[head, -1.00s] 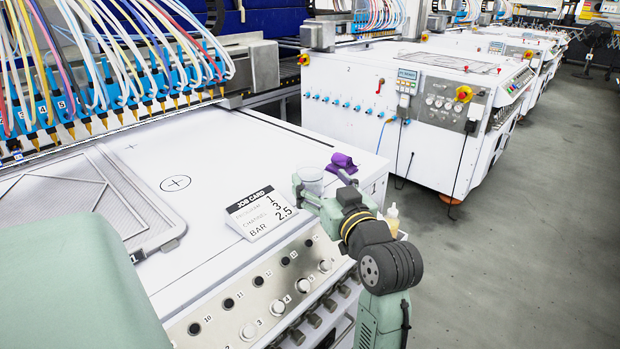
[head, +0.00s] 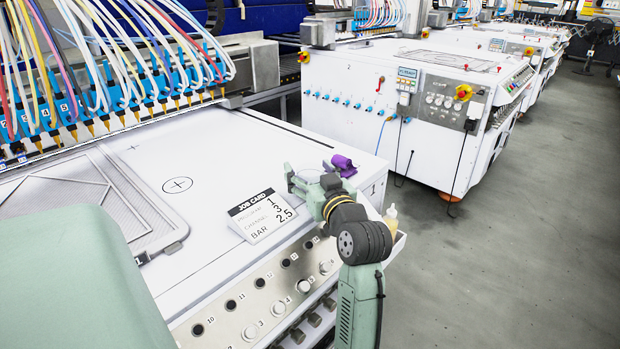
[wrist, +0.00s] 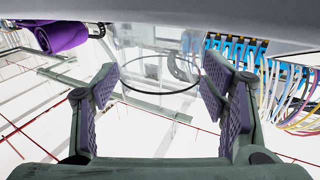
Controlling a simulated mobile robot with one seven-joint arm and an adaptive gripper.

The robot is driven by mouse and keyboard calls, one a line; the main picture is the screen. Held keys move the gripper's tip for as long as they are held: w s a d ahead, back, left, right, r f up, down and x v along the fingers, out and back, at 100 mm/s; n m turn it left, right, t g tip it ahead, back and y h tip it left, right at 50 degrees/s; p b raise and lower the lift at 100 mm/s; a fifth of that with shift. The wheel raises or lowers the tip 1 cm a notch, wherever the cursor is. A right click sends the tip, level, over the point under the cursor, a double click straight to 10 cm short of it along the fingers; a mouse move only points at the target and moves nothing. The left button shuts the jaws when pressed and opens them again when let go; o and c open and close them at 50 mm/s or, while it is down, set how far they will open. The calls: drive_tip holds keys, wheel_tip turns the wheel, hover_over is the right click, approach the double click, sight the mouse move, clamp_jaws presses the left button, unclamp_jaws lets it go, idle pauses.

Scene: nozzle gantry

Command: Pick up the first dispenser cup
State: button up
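My gripper (wrist: 160,90) is open in the wrist view, with its two padded fingers wide apart. A clear, see-through cup (wrist: 160,58) with a thin dark ring stands between and beyond the fingertips. I cannot tell whether the pads touch it. In the head view my gripper (head: 293,181) is low over the front right of the white machine top (head: 240,145), just right of the job card (head: 262,215). The cup is hard to make out there.
A purple cloth (head: 342,165) lies behind my gripper at the table's right edge. A small bottle (head: 391,221) stands right of my arm. A row of blue nozzles (head: 110,100) with hoses hangs at the back left. The table's middle is clear.

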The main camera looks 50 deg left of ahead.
drive_tip(key=c, duration=0.8)
wheel_tip(320, 180, up, 10)
drive_tip(key=shift+b, duration=0.4)
